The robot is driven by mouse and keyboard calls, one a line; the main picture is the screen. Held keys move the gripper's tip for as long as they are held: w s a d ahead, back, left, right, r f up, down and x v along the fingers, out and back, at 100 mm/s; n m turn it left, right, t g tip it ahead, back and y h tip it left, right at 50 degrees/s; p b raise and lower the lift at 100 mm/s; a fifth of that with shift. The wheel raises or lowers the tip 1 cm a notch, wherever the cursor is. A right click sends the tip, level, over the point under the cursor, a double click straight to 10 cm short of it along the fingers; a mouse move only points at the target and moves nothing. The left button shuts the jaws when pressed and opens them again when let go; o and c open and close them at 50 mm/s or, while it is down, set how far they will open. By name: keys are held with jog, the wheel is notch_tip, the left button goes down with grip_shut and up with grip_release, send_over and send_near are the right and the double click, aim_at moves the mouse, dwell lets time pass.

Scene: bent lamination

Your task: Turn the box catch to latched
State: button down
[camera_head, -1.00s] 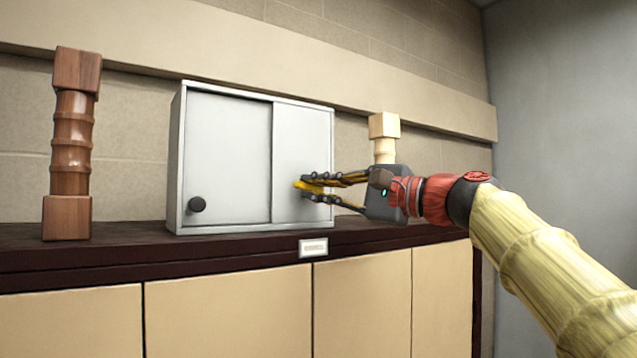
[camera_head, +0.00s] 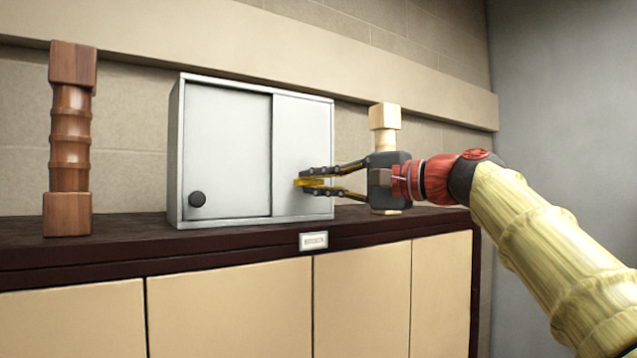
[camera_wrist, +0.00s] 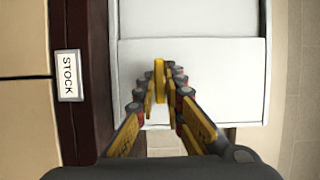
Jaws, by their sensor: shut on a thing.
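The box (camera_head: 228,150) is a pale grey cabinet with two front panels, standing on the dark counter. The catch (camera_wrist: 159,68) is a yellow bar on the right panel, and its end shows in the head view (camera_head: 299,182). My gripper (camera_head: 307,178) reaches in from the right at the right panel, its fingers closed about the catch. In the wrist view my gripper (camera_wrist: 160,88) has the yellow bar between its fingertips. The fingers hide part of the catch.
A brown turned post (camera_head: 70,140) stands left of the box and a pale post (camera_head: 384,126) stands behind my gripper. A label (camera_head: 313,241) is on the counter's (camera_head: 120,258) front edge.

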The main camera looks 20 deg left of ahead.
jog(key=c, duration=1.9)
grip_release()
jog(key=shift+a, duration=0.1)
jog(key=v, duration=1.2)
